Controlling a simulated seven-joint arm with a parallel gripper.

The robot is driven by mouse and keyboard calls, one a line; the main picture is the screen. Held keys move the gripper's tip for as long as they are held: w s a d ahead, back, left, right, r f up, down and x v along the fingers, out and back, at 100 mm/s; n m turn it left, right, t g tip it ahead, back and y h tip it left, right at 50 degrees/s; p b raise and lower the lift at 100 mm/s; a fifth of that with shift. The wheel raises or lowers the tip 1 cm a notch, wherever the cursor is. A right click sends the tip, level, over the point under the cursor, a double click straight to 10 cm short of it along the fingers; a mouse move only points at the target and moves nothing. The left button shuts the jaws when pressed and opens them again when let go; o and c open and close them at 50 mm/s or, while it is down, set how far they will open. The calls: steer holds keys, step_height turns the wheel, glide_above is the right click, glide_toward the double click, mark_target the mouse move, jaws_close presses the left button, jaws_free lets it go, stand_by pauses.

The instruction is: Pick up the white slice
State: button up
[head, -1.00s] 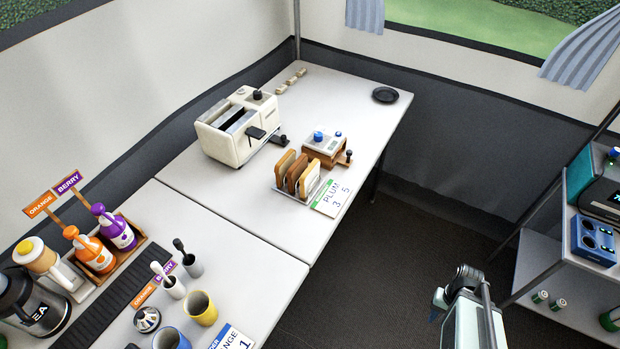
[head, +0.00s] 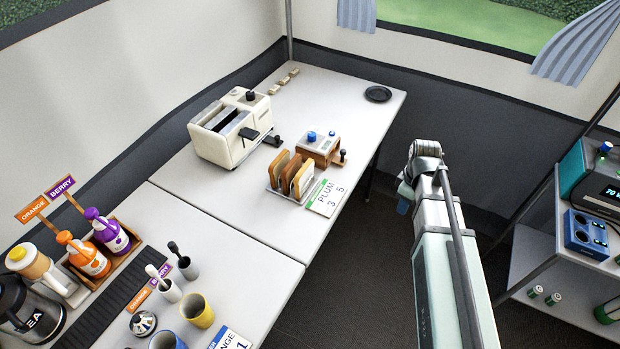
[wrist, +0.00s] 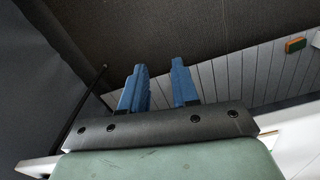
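Several upright bread slices stand in a small rack (head: 287,194) on the white table. The one on the right looks the palest and is probably the white slice (head: 303,179); the slices left of it look browner. My gripper (wrist: 158,82) has two blue fingers apart with nothing between them. In the head view it is partly hidden behind my arm, and some blue of it shows past the table's right edge, apart from the rack. I cannot make out the slices in the wrist view.
A cream toaster (head: 231,127) stands left of the rack. A small wooden device with blue knobs (head: 319,148) is close behind it, and a PLUM card (head: 325,197) lies at its right. A black plate (head: 378,94) is farther back. Shelves (head: 560,262) stand at the right.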

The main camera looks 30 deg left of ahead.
steer(key=s+a+r+n, duration=0.1)
steer(key=a+r+n, duration=0.5)
steer(key=a, duration=0.3)
steer(key=s+a+r+n, duration=0.1)
steer(key=a+r+n, duration=0.45)
steer(key=a, duration=0.35)
step_height(320, 180, up, 10)
steer(key=n, duration=0.9)
glide_above(304, 167)
step_height(304, 167, down, 8)
steer(key=shift+w+a+r, duration=0.1)
steer(key=shift+f, duration=2.6)
steer(key=c, duration=0.5)
